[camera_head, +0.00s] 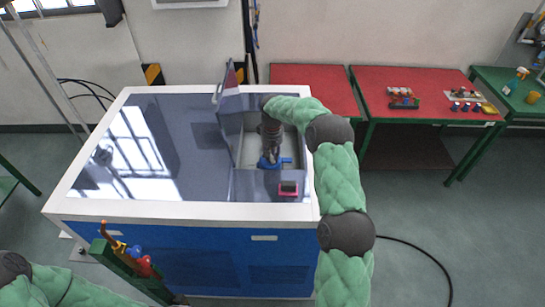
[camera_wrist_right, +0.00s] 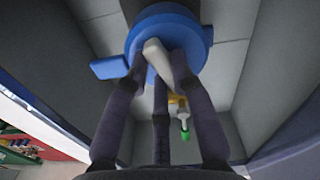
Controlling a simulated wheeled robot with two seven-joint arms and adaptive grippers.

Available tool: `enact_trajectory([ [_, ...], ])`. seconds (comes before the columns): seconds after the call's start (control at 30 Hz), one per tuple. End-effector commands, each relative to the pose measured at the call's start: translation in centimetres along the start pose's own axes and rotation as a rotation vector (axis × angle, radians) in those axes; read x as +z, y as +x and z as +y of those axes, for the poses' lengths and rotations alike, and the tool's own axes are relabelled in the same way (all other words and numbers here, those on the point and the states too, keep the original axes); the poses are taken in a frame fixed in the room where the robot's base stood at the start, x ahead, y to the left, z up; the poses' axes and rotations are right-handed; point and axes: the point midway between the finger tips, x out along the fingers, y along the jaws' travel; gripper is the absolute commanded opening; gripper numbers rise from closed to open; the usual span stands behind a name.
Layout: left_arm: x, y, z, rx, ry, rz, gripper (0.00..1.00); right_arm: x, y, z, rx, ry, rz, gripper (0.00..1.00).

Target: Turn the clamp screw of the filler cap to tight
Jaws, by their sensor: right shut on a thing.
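The blue filler cap (camera_head: 268,163) sits in the open recess in the top of the generator (camera_head: 90,190). In the right wrist view the cap (camera_wrist_right: 165,22) is a round blue disc with a tab sticking out to the left. A pale bar, apparently the clamp screw's handle (camera_wrist_right: 157,60), lies across its middle. My right gripper (camera_head: 270,153) reaches down into the recess above the cap. In the wrist view its dark fingers (camera_wrist_right: 160,72) are closed around the pale bar. My left gripper is not in view; only part of its arm shows at bottom left.
A raised hatch lid (camera_head: 226,115) stands just left of my right gripper. Recess walls surround it closely. A pink-framed item (camera_head: 288,189) lies in front. A green-tipped part (camera_wrist_right: 184,125) shows between the fingers. Red tables (camera_head: 425,80) stand behind.

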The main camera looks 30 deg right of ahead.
Motion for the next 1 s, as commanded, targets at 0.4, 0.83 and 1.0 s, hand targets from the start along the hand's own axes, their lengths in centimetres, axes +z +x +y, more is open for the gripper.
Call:
enact_trajectory([
  [0.4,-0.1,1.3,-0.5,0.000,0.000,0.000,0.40,0.1,0.1,-0.2,0.000,0.289,0.000,0.00],
  [0.83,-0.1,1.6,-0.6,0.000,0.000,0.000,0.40,0.1,0.0,-0.2,0.000,0.386,0.001,0.00],
  [1.0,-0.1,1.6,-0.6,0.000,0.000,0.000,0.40,0.1,0.0,-0.2,0.000,0.388,0.001,0.00],
])
